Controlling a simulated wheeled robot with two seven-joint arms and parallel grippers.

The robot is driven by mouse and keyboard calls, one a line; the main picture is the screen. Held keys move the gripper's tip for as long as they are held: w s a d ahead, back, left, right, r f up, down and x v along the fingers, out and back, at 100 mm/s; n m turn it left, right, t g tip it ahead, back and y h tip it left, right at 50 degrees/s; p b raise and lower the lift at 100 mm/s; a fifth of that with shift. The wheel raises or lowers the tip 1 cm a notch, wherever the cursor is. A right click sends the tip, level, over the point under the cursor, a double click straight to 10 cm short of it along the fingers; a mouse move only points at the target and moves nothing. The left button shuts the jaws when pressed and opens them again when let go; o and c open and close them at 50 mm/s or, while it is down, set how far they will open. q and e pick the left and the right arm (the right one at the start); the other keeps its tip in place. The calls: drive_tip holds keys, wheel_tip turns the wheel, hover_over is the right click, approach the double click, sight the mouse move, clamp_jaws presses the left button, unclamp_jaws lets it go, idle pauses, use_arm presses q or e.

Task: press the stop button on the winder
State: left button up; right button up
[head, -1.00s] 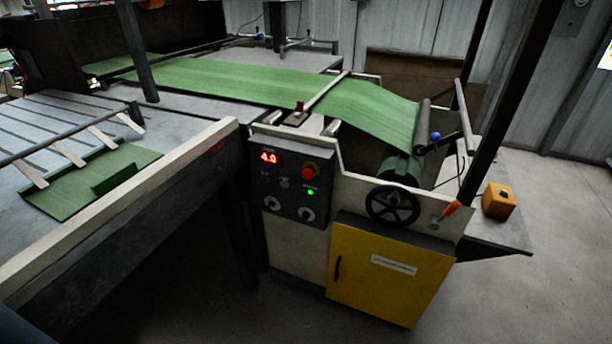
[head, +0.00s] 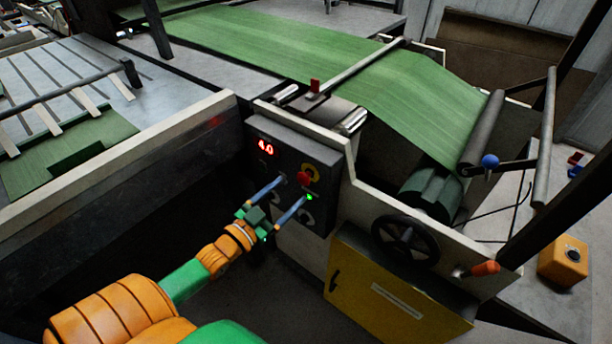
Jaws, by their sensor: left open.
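The winder's dark control panel (head: 288,170) faces me near the middle of the head view. A red mushroom stop button (head: 303,179) with a yellow surround sits on its right part. A red display (head: 265,147) above left reads 4.0, and a small green light (head: 309,197) is lit below the button. My left gripper (head: 281,192) is open and empty in front of the panel, its two blue fingers pointing at it, below and left of the button. Whether the fingertips touch the panel I cannot tell. The lower knobs are partly hidden by the fingers. My right gripper is not in view.
A black handwheel (head: 404,241) and an orange-handled lever (head: 484,268) stand right of the panel. A yellow cabinet door (head: 395,298) is below. Green web (head: 340,75) runs over rollers behind. A pale side rail (head: 120,150) lies left of my arm.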

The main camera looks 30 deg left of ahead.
sight(301, 180)
use_arm(q)
drive_tip(key=w, duration=0.4)
drive_tip(key=shift+w+d+f, duration=0.1)
drive_tip(key=shift+w+d, duration=0.1)
drive_tip(key=shift+w, duration=0.15)
drive_tip(key=shift+s, duration=0.15)
